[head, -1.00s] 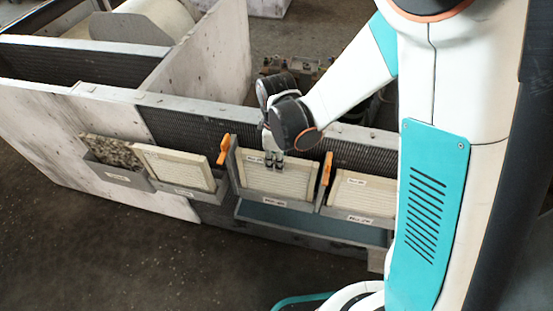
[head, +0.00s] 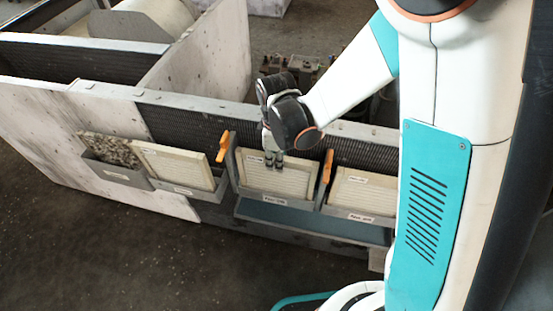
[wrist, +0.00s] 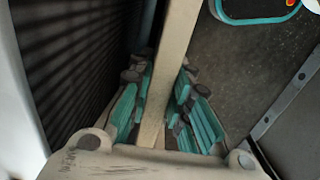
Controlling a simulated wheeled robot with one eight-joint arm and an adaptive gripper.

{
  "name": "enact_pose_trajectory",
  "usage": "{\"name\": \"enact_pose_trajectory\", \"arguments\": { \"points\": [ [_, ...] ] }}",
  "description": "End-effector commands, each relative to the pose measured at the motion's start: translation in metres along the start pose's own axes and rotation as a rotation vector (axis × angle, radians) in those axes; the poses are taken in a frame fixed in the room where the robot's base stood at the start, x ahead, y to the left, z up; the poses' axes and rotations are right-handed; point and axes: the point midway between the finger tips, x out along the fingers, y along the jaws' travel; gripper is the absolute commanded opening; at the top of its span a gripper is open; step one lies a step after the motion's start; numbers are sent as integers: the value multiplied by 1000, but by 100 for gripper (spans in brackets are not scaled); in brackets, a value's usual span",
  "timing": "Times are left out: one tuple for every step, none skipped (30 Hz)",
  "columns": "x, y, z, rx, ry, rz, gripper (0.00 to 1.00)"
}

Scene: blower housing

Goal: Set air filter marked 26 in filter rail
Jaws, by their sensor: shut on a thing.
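A pale pleated air filter (head: 285,181) stands in the middle grey filter rail (head: 274,202), between two orange levers. Its small label (head: 255,158) is too small to read, so I cannot confirm the mark 26. My gripper (head: 274,163) is shut on the filter's top edge from above. In the wrist view, the filter's light edge (wrist: 172,65) runs between my teal-padded fingers (wrist: 160,105). The filter looks upright with its lower part behind the rail's front lip. Whether it rests on the rail's bottom is hidden.
Another filter (head: 362,192) stands right. Orange levers (head: 223,147) (head: 328,165) flank the middle rail. A tray (head: 310,220) runs below. Dark coil panels stand behind. The floor in front is clear.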

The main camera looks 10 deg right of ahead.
Motion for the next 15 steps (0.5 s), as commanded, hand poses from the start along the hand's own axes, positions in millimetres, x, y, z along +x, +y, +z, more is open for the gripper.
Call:
{"name": "enact_pose_trajectory", "arguments": {
  "points": [
    [0,0,0,0,0,0,0],
    [0,0,0,0,0,0,0],
    [0,0,0,0,0,0,0],
    [0,0,0,0,0,0,0],
    [0,0,0,0,0,0,0],
    [0,0,0,0,0,0,20],
    [0,0,0,0,0,0,27],
    [0,0,0,0,0,0,34],
    [0,0,0,0,0,0,41],
    [0,0,0,0,0,0,41],
    [0,0,0,0,0,0,41],
    [0,0,0,0,0,0,41],
    [0,0,0,0,0,0,41],
    [0,0,0,0,0,0,41],
    [0,0,0,0,0,0,41]
  ]
}}
